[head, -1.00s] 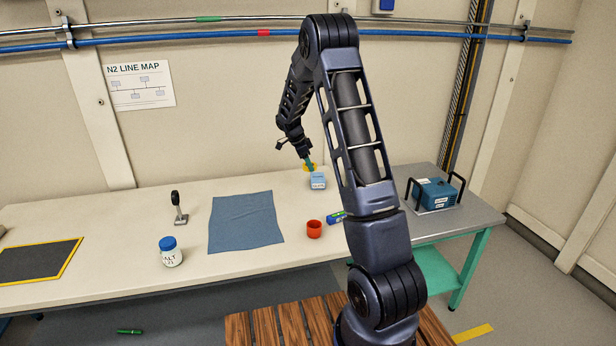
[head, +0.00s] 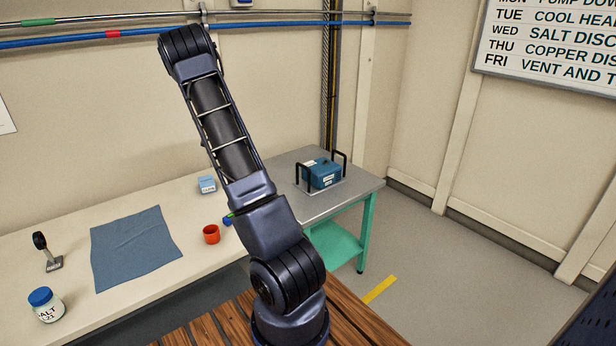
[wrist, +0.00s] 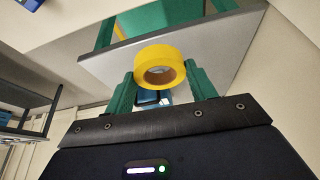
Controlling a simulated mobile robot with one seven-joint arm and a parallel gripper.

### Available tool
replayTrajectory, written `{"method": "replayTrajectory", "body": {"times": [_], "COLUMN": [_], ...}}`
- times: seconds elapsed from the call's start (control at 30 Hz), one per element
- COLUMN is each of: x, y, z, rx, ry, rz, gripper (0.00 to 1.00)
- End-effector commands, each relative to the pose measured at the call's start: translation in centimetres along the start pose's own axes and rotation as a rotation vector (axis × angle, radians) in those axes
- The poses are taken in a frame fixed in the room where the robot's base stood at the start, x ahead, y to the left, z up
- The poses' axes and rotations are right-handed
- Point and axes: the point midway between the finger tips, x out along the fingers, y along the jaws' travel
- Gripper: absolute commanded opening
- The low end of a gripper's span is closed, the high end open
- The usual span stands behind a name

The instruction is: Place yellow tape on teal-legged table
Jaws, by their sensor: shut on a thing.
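The yellow tape (wrist: 158,54) is a roll held between my green-fingered gripper (wrist: 160,80) in the wrist view, with its hole facing the camera. My gripper is shut on it. The teal-legged table (head: 358,187) has a grey top and a teal lower shelf, and stands at the right end of the long bench in the head view. Its grey top (wrist: 222,50) and teal parts also show beyond the tape in the wrist view. The gap between tape and table cannot be judged. My gripper and the tape do not show in the head view.
The pale bench holds a light blue box (head: 207,185), red cup (head: 211,234), blue cloth (head: 135,247) and blue-lidded jar (head: 45,305).

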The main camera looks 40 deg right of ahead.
Motion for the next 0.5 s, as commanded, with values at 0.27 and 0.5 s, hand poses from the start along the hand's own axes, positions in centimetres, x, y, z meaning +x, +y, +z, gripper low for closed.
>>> {"method": "replayTrajectory", "body": {"times": [0.27,0.5], "x": [5.8,8.6], "y": [-0.2,0.3], "z": [-10.9,-17.0], "rx": [-0.016,-0.038], "ry": [0.002,0.000], "rz": [-0.006,-0.015], "gripper": [0.34,0.34]}}
